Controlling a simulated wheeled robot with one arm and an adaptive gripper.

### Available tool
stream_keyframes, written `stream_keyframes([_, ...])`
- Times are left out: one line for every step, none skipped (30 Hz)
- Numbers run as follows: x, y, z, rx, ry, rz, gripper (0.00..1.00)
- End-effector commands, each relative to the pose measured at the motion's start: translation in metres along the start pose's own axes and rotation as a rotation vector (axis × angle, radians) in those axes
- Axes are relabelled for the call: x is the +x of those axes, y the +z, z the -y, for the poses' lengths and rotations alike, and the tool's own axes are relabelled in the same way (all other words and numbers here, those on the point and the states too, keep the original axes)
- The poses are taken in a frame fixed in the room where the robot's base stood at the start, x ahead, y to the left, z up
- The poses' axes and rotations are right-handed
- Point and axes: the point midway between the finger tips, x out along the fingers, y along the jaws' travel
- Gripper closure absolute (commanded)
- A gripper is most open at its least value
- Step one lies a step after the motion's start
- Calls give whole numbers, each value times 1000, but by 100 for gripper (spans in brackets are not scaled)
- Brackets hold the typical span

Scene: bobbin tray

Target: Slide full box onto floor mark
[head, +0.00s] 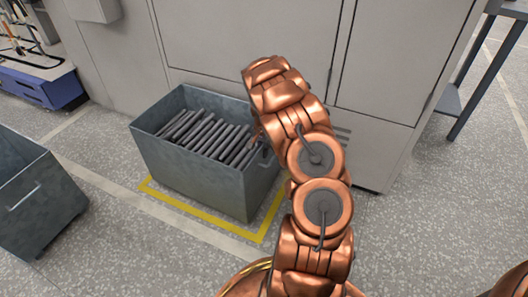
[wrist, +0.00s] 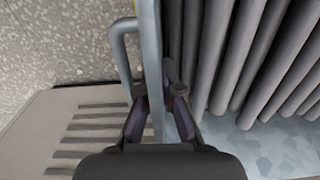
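The full box (head: 190,175) is a grey metal bin filled with dark grey rods (head: 205,135). It stands on the floor against the cabinet side. The yellow floor mark (head: 205,217) shows along its front and right side; the rest is hidden behind the box. My gripper is at the box's right side, mostly hidden by my arm in the head view. In the wrist view my gripper (wrist: 160,115) has one finger on each side of the box wall (wrist: 151,50), seeming to pinch it. The box's handle (wrist: 118,55) is just left of the wall.
A second grey metal bin (head: 40,205) stands at the left, apart from the full box. A light grey cabinet (head: 250,40) rises behind the box. A dark metal stand (head: 465,95) is at the right. Speckled floor is free in front of the mark.

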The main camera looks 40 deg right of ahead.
Motion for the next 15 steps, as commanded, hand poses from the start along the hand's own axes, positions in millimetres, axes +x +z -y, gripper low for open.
stream_keyframes([2,2,-5,1,11,7,100])
stream_keyframes([2,2,-4,0,10,7,100])
stream_keyframes([2,2,-4,-1,11,7,100])
stream_keyframes([2,3,-3,-2,11,7,100])
stream_keyframes([2,3,-3,-2,10,7,100])
stream_keyframes([2,3,-3,-2,10,7,92])
stream_keyframes([2,3,-2,-3,10,7,89])
stream_keyframes([2,4,-2,-4,9,7,86])
stream_keyframes([2,4,-1,-5,8,6,82])
stream_keyframes([2,4,0,-5,8,6,78])
stream_keyframes([2,4,0,-6,7,5,75])
stream_keyframes([1,4,1,-6,6,5,71])
stream_keyframes([1,4,1,-6,6,4,68])
stream_keyframes([1,4,1,-7,5,4,65])
stream_keyframes([1,4,2,-7,5,4,65])
